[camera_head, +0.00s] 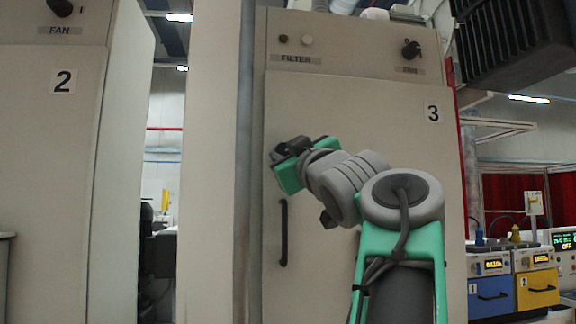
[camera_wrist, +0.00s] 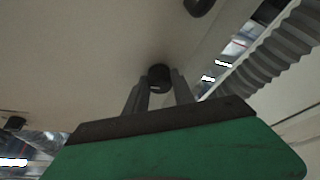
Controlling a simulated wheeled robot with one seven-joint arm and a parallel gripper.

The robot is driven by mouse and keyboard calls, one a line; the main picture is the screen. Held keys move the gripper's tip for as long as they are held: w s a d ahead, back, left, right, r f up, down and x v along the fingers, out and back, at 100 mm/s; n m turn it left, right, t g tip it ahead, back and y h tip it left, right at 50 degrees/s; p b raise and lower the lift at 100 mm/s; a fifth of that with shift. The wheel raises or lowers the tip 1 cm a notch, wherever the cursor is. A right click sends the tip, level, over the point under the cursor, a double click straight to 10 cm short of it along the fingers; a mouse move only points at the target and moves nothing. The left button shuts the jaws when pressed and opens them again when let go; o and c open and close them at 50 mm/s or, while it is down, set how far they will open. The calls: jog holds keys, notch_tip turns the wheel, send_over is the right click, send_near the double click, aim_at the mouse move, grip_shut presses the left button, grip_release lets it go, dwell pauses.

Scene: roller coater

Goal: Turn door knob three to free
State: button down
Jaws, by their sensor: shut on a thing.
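Door three (camera_head: 350,110) is the beige cabinet door with the "3" label (camera_head: 433,112), and it looks closed. Its small round black door knob (camera_wrist: 160,74) shows in the wrist view between the tips of my gripper's two grey fingers (camera_wrist: 160,88). My gripper (camera_head: 287,160) is shut on the knob at the left part of the door, above the handle. In the head view my green and grey gripper hides the knob. I cannot read which setting the knob points to.
A vertical black handle (camera_head: 284,232) is on the door below my gripper. Above are a FILTER label (camera_head: 296,59) and a black switch (camera_head: 411,49). Cabinet 2 (camera_head: 50,180) stands left across a gap. Blue (camera_head: 490,293) and yellow (camera_head: 537,288) units stand right.

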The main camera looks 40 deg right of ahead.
jog(key=shift+m+h, duration=0.3)
jog(key=shift+m, duration=0.5)
jog(key=c, duration=1.1)
grip_release()
jog(key=shift+o, duration=0.2)
jog(key=b+v, duration=0.2)
jog(key=v, duration=0.6)
